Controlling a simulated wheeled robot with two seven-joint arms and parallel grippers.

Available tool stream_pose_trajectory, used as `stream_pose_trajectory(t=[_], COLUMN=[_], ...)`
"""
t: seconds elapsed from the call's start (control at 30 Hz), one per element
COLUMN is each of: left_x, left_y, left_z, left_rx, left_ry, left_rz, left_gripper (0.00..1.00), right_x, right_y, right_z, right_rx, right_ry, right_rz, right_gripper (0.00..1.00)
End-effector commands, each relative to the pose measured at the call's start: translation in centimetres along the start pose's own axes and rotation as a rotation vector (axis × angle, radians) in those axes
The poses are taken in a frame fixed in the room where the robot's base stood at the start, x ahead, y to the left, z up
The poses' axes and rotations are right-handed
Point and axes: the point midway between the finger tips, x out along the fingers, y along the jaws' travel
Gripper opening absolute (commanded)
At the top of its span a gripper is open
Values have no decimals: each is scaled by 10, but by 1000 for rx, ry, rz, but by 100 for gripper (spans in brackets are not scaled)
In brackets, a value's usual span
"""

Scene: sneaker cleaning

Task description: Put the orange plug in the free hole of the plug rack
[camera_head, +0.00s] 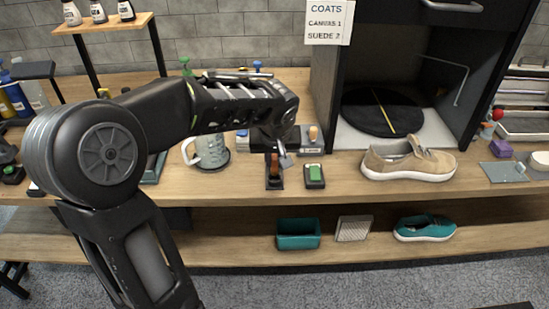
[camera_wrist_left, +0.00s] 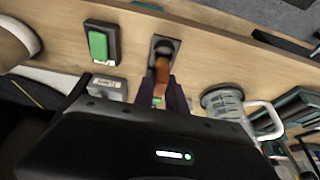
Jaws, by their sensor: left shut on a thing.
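My left gripper (camera_head: 280,158) is at the bench's front edge, shut on an orange-brown handle-like piece (camera_wrist_left: 161,72). The piece's far end meets a small black base with a grey round part (camera_wrist_left: 164,45), also in the head view (camera_head: 275,184). I cannot tell whether it is fixed there or only touches it. A light-orange peg (camera_head: 313,132) stands on a grey labelled block (camera_head: 311,148) just behind; the block also shows in the wrist view (camera_wrist_left: 108,84). I cannot tell which orange piece is the plug. No free rack hole is clearly visible. My right gripper is out of view.
A green button on a black base (camera_head: 315,174) sits right of the gripper. A tan shoe (camera_head: 408,162) lies before a dark cabinet with a round turntable (camera_head: 382,112). A lower shelf holds a teal bin (camera_head: 298,236).

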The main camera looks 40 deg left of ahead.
Motion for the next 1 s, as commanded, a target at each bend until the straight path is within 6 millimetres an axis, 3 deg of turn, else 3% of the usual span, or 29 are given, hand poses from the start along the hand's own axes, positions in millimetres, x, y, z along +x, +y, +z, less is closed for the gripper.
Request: stream_pose_trajectory(t=[1.0], left_x=[0], left_y=[0], left_z=[0], left_rx=[0], left_ry=[1], left_rz=[1], left_gripper=[0], right_x=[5], right_y=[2], right_z=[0], right_rx=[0], right_ry=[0], right_rz=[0], right_gripper=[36])
